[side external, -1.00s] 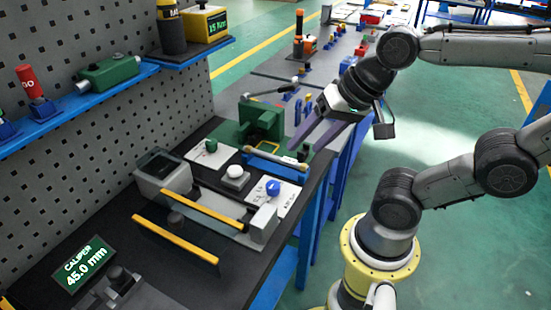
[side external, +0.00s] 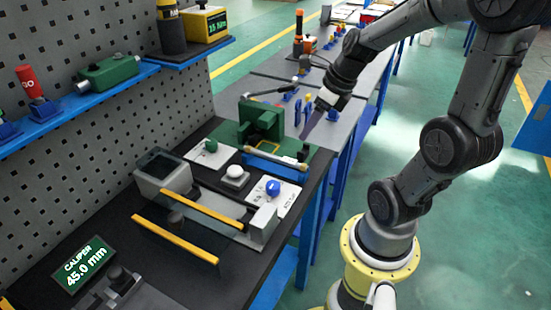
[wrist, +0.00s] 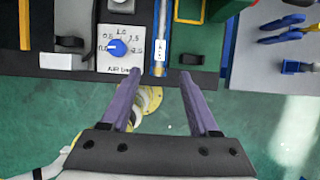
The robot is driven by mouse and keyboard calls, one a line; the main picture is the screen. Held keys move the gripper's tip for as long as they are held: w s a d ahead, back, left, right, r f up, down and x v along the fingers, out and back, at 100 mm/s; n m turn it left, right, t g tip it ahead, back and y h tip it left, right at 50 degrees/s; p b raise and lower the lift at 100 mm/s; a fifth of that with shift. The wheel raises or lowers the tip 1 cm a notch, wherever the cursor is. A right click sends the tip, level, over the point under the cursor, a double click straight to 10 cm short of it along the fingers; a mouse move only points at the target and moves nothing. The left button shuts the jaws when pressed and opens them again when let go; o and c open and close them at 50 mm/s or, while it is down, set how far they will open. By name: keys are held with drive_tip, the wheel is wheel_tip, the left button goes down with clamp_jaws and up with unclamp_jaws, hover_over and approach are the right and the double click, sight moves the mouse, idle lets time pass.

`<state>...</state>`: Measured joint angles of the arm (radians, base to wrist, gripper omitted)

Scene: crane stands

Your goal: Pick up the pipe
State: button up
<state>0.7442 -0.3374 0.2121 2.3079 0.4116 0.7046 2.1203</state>
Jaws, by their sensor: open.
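A thin, light-coloured rod that looks like the pipe (side external: 276,159) lies along the blue holder (side external: 268,169) in front of the green fixture. My gripper (side external: 306,135) has purple fingers that point down, beyond and to the right of the pipe in the side view. In the wrist view my gripper (wrist: 162,78) is open and empty, its fingertips on either side of the pipe's near end in the picture. Their height above it is unclear.
The green fixture (side external: 262,122) stands beside the pipe. A dial panel with a blue knob (side external: 273,187) and a white button (side external: 235,173) are close by. Blue-handled tools (wrist: 283,25) lie on the grey bench. Open floor (wrist: 255,110) lies past the bench edge.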

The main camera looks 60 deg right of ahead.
hover_over(287, 159)
drive_tip(key=s, duration=0.3)
wheel_tip(287, 159, down, 7)
drive_tip(key=shift+a+f, duration=0.1)
drive_tip(key=shift+w+x, duration=0.15)
drive_tip(key=shift+x, duration=1.2)
drive_tip(key=shift+w+x, duration=0.15)
drive_tip(key=shift+x, duration=1.25)
drive_tip(key=shift+c, duration=0.2)
clamp_jaws()
